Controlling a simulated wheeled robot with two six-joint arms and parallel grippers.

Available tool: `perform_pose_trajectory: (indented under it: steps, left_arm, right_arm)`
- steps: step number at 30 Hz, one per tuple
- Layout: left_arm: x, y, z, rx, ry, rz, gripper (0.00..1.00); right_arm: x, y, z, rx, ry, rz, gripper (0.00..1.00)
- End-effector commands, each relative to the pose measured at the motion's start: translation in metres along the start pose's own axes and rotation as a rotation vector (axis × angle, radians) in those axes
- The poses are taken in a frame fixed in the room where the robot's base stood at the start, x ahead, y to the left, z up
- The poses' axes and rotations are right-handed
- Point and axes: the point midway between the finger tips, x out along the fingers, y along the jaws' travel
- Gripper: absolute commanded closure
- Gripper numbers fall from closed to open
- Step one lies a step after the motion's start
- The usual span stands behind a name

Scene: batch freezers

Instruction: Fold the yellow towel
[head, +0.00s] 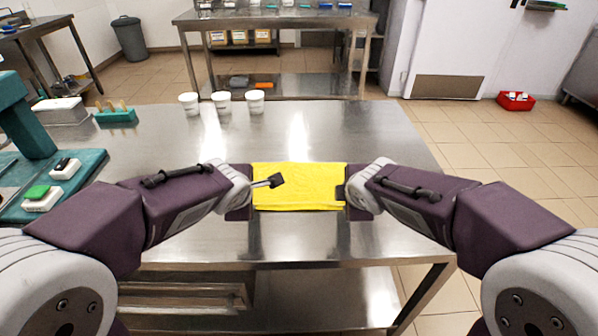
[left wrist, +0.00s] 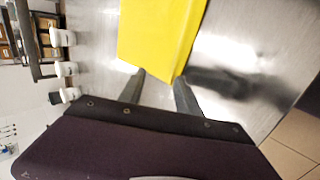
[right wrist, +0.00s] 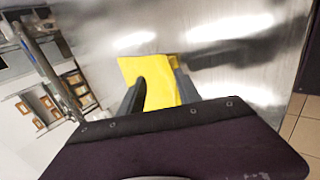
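The yellow towel (head: 300,190) lies as a flat, wide rectangle on the steel table, between my two grippers. A line runs along one side of it in the left wrist view (left wrist: 162,35); I cannot tell how many layers it has. My left gripper (left wrist: 160,76) is at the towel's left end, fingers apart, with the towel's edge by the fingertips. My right gripper (right wrist: 158,70) is at the right end, fingers apart, with yellow cloth (right wrist: 160,95) showing between them. Whether either gripper touches the cloth is unclear.
The steel table (head: 330,130) is clear behind and beside the towel. Several white cups (head: 223,102) stand toward the back. A teal holder (head: 116,115) and teal mats with small items lie at the left. The table's front edge is close below the towel.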

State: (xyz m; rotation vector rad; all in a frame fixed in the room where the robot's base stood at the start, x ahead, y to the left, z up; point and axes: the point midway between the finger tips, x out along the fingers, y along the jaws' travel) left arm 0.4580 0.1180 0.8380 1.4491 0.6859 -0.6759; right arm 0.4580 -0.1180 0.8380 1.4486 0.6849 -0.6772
Motion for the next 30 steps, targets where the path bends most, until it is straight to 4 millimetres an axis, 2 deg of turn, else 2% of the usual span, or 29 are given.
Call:
perform_pose_trajectory:
  steps: [3, 9, 15, 30]
  left_arm:
    - [-0.025, 0.008, 0.001, -0.001, -0.003, 0.007, 0.60]
    - [-0.064, 0.008, 0.001, 0.001, -0.003, 0.006, 0.60]
    - [-0.092, 0.008, 0.001, 0.001, -0.003, 0.003, 0.60]
    - [-0.094, 0.008, 0.000, 0.000, -0.001, 0.000, 0.60]
  right_arm:
    - [-0.025, 0.008, -0.001, 0.000, 0.003, 0.007, 0.60]
    - [-0.064, 0.009, -0.001, -0.001, 0.003, 0.007, 0.60]
    - [-0.093, 0.008, -0.001, 0.000, 0.003, 0.004, 0.60]
    - [-0.095, 0.008, 0.000, 0.000, 0.001, 0.001, 0.60]
